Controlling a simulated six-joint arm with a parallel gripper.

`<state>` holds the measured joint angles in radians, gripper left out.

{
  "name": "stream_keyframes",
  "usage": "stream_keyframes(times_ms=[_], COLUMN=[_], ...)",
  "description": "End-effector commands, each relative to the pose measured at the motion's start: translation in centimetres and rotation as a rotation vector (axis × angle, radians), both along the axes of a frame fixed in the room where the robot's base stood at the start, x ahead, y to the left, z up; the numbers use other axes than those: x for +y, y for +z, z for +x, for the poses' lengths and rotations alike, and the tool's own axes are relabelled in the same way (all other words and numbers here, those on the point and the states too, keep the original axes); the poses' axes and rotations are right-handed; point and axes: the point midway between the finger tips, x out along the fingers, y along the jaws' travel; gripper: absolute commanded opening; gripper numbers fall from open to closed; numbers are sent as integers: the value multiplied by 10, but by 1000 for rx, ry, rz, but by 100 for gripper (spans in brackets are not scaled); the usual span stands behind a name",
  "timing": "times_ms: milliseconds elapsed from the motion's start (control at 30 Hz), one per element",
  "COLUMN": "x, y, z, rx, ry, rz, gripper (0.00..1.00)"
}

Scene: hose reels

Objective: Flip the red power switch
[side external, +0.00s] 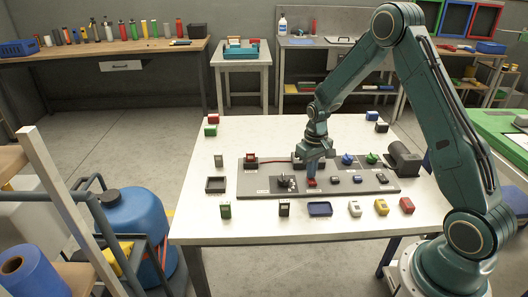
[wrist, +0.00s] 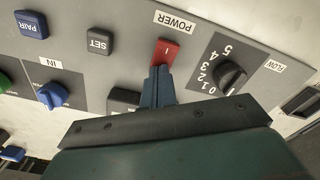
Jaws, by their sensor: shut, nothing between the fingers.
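The red power switch (wrist: 167,52) is a small rocker with a white mark, below a label reading POWER on a grey panel in the wrist view. In the side external view the red switch (side external: 312,182) shows at the front of the panel (side external: 262,185). My gripper (wrist: 158,72) is shut, with its fingertips right at the near edge of the switch. In the side external view my gripper (side external: 312,175) points down just over the switch. I cannot tell whether the tips press on it.
A black FLOW dial (wrist: 232,76) sits beside the switch. SET (wrist: 99,40) and PAIR (wrist: 31,24) buttons and a blue knob (wrist: 53,95) lie on the other side. Small coloured blocks stand around the panel on the white table (side external: 255,135).

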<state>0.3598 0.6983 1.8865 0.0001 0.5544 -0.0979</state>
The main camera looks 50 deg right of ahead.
Motion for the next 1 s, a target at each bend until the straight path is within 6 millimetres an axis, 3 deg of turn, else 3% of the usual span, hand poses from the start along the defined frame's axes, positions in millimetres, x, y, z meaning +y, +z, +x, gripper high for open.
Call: stream_keyframes(times_ms=[267,1000], x=[0,0], y=[5,47], z=[-1,0], rx=[3,1], ry=[0,0], rz=[1,0], gripper=[0,0])
